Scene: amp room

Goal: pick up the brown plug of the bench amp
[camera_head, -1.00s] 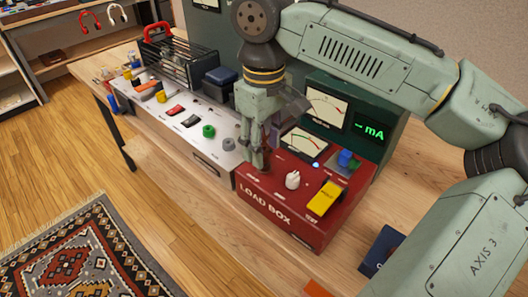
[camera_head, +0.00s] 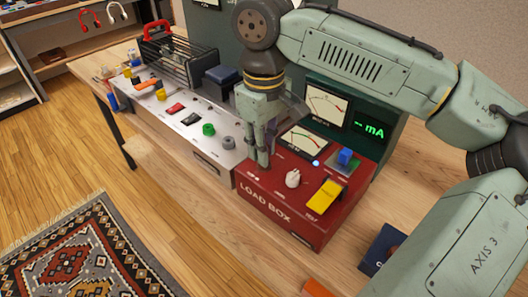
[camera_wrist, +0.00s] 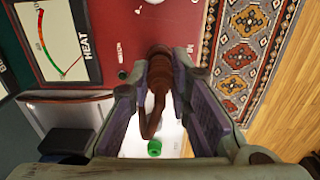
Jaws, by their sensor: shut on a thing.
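The brown plug (camera_wrist: 156,75) is between the two fingers of my gripper (camera_wrist: 162,62) in the wrist view, with a brown cable curving back from it. My gripper is shut on it. In the head view my gripper (camera_head: 263,160) points down at the left back part of the red load box (camera_head: 275,209); its fingers hide the plug there. I cannot tell whether the plug touches the panel. The bench amp (camera_head: 205,160) stands left of the load box, with a light top panel and a black cage.
On the load box are a white knob (camera_head: 292,179), a yellow switch (camera_head: 325,195) and a blue part (camera_head: 346,157). Green (camera_head: 208,130) and grey (camera_head: 228,142) knobs sit on the amp. Meters stand behind. Bare wooden bench top (camera_head: 350,240) shows at front right.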

